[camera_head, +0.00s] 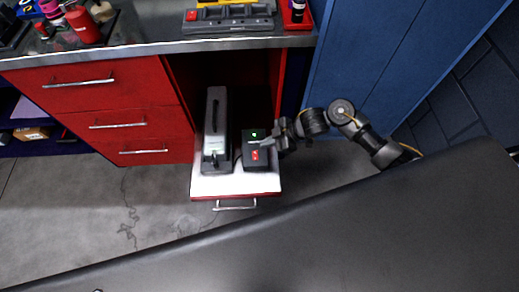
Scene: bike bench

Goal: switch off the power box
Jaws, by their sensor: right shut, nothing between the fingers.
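The power box (261,166) is a dark box standing in a pulled-out drawer (236,188) below the bench. Its top shows a small green light and a red switch. My right gripper (266,143) is over the top of the box, near the red switch, coming in from the right. It is shut and holds nothing. Whether its tips touch the switch is too small to tell. My left gripper is not in view.
A grey upright device (216,130) stands left of the box in the same drawer. The red cabinet (110,105) is at left, a blue cabinet (370,60) at right. On the bench top (160,48) lie a power strip (228,20) and red bottles (84,24).

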